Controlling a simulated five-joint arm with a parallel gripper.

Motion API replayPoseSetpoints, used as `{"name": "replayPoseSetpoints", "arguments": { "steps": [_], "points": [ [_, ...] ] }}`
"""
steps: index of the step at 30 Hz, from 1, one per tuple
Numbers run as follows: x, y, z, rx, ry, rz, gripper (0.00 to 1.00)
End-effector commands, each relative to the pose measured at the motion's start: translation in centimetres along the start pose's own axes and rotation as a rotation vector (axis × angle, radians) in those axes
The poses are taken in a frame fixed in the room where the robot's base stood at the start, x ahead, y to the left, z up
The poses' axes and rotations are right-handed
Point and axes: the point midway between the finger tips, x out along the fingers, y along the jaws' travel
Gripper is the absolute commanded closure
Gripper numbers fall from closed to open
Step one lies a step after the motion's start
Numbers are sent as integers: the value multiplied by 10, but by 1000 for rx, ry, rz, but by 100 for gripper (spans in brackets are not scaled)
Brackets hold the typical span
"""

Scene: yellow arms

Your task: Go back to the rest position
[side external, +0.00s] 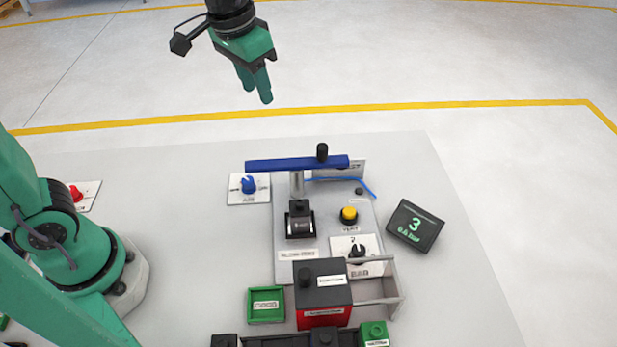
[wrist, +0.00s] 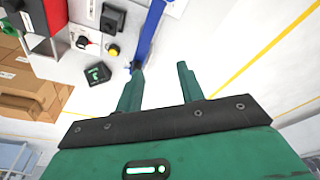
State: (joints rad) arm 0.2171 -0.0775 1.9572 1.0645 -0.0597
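My gripper (side external: 257,91) hangs high above the far side of the grey work table (side external: 180,200), pointing down, clear of everything on it. In the wrist view its two green fingers (wrist: 160,72) stand apart with nothing between them. The blue bar (side external: 285,164) of the test stand lies below and nearer the camera. It also shows beyond the fingers in the wrist view (wrist: 148,35).
On the table are a yellow button (side external: 349,215), a dark display (side external: 415,226) reading 3, a blue knob (side external: 248,185), a red-and-black box (side external: 323,290) and a green tray (side external: 266,318). Cardboard boxes (wrist: 30,85) show in the wrist view. The air around my gripper is free.

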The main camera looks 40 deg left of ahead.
Motion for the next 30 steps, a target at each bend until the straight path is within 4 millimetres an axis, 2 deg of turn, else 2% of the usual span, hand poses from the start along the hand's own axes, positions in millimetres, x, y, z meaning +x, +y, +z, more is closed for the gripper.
{"name": "replayPoseSetpoints", "arguments": {
  "steps": [6,13,24,30],
  "points": [
    [-19,-21,37,-40,75,-9,62],
    [-28,-37,77,-77,150,-23,62],
    [-26,-54,135,-131,262,-53,62],
    [-23,-57,149,-144,292,-63,62]
  ]
}}
